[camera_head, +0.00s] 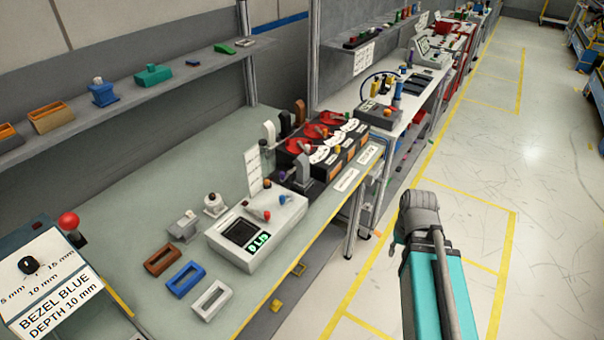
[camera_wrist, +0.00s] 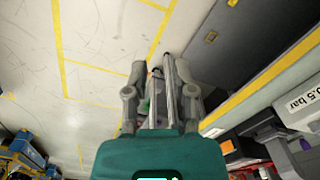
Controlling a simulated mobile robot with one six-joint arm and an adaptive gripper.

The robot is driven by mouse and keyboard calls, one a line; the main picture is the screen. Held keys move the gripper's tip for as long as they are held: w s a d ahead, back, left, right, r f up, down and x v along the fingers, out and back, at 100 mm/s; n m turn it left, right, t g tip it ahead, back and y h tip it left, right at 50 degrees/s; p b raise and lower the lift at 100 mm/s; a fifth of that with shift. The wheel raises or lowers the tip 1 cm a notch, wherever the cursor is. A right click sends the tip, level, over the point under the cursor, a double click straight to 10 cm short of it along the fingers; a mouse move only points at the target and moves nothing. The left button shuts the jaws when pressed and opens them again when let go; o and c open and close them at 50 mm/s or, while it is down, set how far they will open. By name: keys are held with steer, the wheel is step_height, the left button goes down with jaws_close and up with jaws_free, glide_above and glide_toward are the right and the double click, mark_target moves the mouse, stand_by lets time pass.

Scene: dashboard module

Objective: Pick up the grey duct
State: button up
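My gripper (camera_wrist: 160,70) shows in the wrist view with its two grey fingers apart over the pale floor. No duct shows between the fingers. In the head view my arm hangs over the aisle to the right of the bench, clear of the objects there, and the fingers cannot be made out. A grey upright part (camera_head: 303,167) stands at the front of the black unit with red discs; it may be the grey duct, but I cannot be sure. Smaller pale grey parts (camera_head: 184,226) stand left of the white device.
The bench (camera_head: 120,215) holds a white device (camera_head: 258,228) with a green display and brown, blue and white frames (camera_head: 211,300). A black unit with red discs (camera_head: 325,147) stands behind. A shelf (camera_head: 120,95) overhangs the back. The aisle floor (camera_head: 480,190) is clear.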

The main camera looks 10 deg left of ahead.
steer(key=o, duration=0.7)
steer(key=w+a+n+y, duration=0.1)
steer(key=w+a, duration=0.1)
steer(key=w+a+n+y, duration=0.1)
steer(key=w+a, duration=0.1)
steer(key=shift+w+r+n+t, duration=0.15)
steer(key=shift+w+n+t, duration=0.15)
steer(key=shift+t, duration=0.1)
steer(key=shift+c, duration=0.2)
steer(key=shift+o, duration=0.3)
steer(key=w+a+r+n+t+y, duration=0.1)
steer(key=w+a+r+n+y, duration=0.1)
steer(key=w+a, duration=0.4)
steer(key=shift+n+y, duration=0.6)
steer(key=shift+n, duration=0.2)
steer(key=n+t+y, duration=0.4)
steer(key=n+y, duration=0.3)
glide_toward(304, 160)
steer(key=v, duration=0.3)
steer(key=shift+w+r+b, duration=0.2)
steer(key=shift+b, duration=0.15)
steer(key=shift+a, duration=0.1)
steer(key=shift+g, duration=0.3)
steer(key=b+x, duration=0.3)
steer(key=x, duration=0.4)
steer(key=shift+w+f, duration=0.15)
steer(key=shift+f, duration=0.05)
steer(key=shift+w+a+f, duration=0.15)
steer(key=shift+w+a, duration=0.1)
steer(key=shift+a, duration=0.3)
